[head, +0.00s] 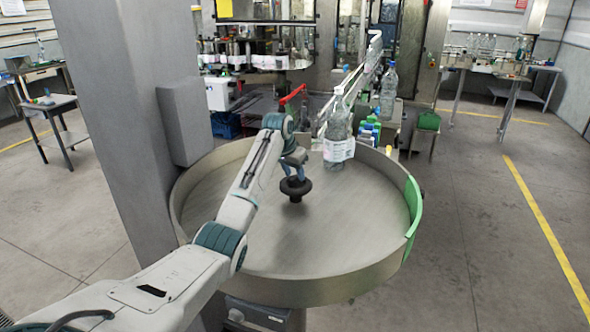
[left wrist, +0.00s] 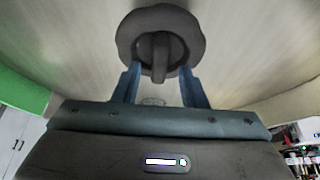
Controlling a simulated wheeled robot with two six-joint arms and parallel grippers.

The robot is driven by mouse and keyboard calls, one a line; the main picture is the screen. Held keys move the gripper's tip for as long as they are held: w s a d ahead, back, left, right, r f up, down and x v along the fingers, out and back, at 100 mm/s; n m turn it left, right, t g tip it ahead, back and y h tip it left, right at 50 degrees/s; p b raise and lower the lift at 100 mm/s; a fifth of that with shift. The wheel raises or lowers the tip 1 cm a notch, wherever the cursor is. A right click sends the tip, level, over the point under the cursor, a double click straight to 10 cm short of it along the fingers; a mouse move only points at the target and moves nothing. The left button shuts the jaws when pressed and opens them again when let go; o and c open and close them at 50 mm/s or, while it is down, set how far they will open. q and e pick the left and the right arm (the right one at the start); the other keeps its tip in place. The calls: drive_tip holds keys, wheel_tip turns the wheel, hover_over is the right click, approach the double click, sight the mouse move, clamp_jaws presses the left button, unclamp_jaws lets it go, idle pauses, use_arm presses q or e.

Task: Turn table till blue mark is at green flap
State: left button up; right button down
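The round grey turntable (head: 300,255) has a raised metal rim. The green flap (head: 413,208) is on the right side of that rim; a green surface also shows at the left edge of the left wrist view (left wrist: 20,95). I see no blue mark on the table. A black round knob (head: 296,190) stands near the table's middle. In the left wrist view the knob (left wrist: 160,20) has a raised bar. My left gripper (left wrist: 160,75) is open, its blue fingers apart on either side of the bar, with gaps showing. My right gripper is out of view.
A clear bottle with a white label (head: 338,150) stands at the table's back edge, near the conveyor rail. A grey column (head: 125,80) stands close on the left. Small coloured bottles (head: 368,132) are behind the rim. The floor to the right is clear.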

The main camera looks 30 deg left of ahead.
use_arm(q)
drive_tip(key=shift+w+f, duration=0.15)
drive_tip(key=shift+f, duration=0.2)
drive_tip(key=shift+s+d+f, duration=0.15)
drive_tip(key=shift+s, duration=0.05)
drive_tip(key=shift+w+f, duration=0.15)
drive_tip(key=shift+w, duration=0.05)
drive_tip(key=c, duration=0.5)
clamp_jaws()
